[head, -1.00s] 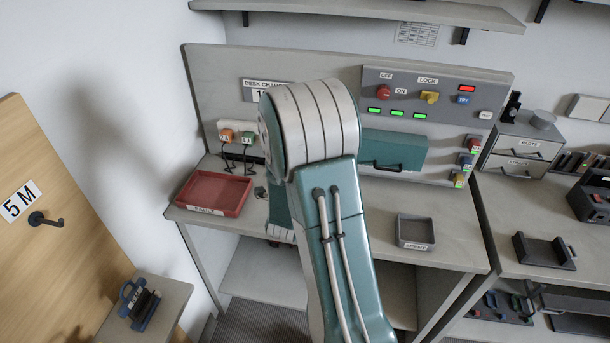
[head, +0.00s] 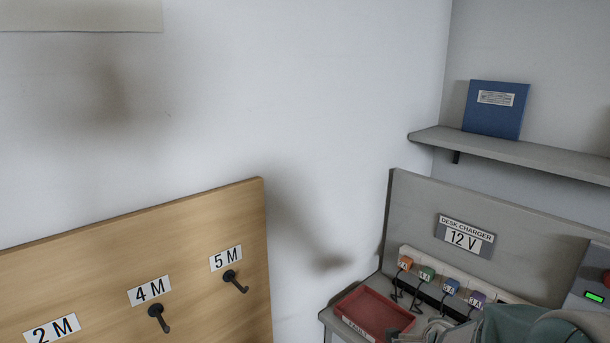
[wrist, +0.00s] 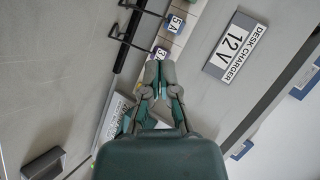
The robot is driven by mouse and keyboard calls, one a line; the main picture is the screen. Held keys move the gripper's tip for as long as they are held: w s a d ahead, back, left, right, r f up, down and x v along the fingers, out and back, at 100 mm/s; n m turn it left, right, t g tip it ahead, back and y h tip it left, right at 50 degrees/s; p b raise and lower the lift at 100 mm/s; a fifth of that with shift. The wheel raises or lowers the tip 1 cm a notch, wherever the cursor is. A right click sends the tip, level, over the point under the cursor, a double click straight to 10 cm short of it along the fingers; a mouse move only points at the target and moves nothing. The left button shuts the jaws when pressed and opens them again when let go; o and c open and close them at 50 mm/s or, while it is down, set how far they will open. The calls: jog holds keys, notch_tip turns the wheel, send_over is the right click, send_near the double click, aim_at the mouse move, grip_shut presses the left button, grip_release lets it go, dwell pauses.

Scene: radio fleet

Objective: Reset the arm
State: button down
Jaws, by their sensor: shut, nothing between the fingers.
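My gripper (wrist: 159,75) shows in the wrist view with its green and grey fingers together and nothing between them. It hangs over the grey desk charger bench, close to the row of labelled charger plugs (wrist: 175,23). The desk charger sign (head: 465,236), reading 12 V, is on the bench's back panel. It also shows in the wrist view (wrist: 235,47), right of my gripper.
A red tray (head: 373,312) lies on the bench, left of my arm. A wooden board (head: 200,275) with hooks marked 2 M, 4 M and 5 M stands at the left. A shelf (head: 530,155) with a blue binder (head: 496,109) is above the bench. The white wall between is bare.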

jog(key=s+a+r+n+y, duration=0.4)
jog(key=a+r+n, duration=0.1)
jog(key=a+n, duration=0.25)
jog(key=s+a+r+n+g, duration=0.2)
jog(key=s+n, duration=0.4)
jog(key=s, duration=0.4)
jog(key=s+a+r+n+g+y, duration=0.1)
jog(key=s+a+r+n+g, duration=0.2)
jog(key=s+n, duration=0.3)
jog(key=s+a, duration=0.1)
jog(key=s, duration=0.3)
jog(key=shift+a+r, duration=0.15)
jog(key=shift+a, duration=0.25)
